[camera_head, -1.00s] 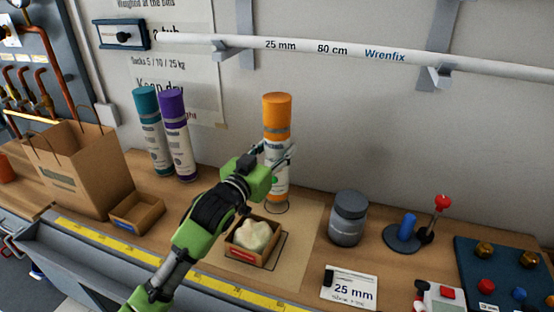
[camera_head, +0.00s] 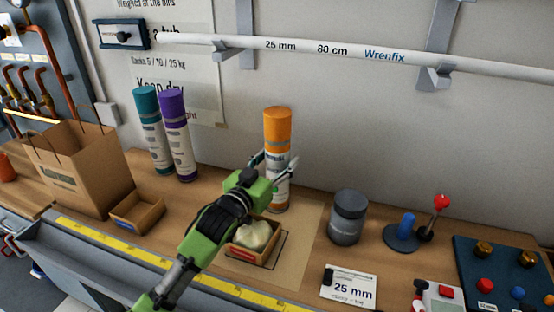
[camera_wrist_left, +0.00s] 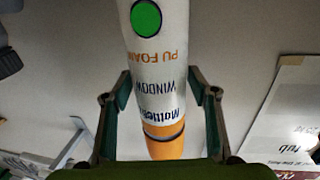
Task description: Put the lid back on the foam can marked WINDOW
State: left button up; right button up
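The foam can marked WINDOW (camera_head: 278,190) stands upright on the bench by the wall, with the orange lid (camera_head: 277,130) on its top. In the left wrist view, the white can (camera_wrist_left: 160,60) shows PU FOAM and WINDOW, and its orange part (camera_wrist_left: 164,140) lies lower in the picture. My left gripper (camera_head: 275,161) is at the can's middle, below the lid. Its fingers are spread on either side of the can, with gaps on both sides in the wrist view. The can's lower front is partly behind my gripper. My right gripper is not in view.
A small box (camera_head: 247,257) with a pale lump stands in front of the can. Teal-topped (camera_head: 152,130) and purple-topped (camera_head: 178,140) cans stand to the left. A grey jar (camera_head: 346,218) is to the right. A white pipe (camera_head: 340,50) runs along the wall above.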

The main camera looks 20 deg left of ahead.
pick_arm(q)
jog(key=shift+s+r, duration=0.1)
jog(key=shift+r, duration=0.1)
jog(key=s+a+b, duration=0.1)
jog(key=s+a, duration=0.1)
jog(key=s, duration=0.9)
jog(key=shift+s+a, duration=0.15)
jog(key=shift+s, duration=0.2)
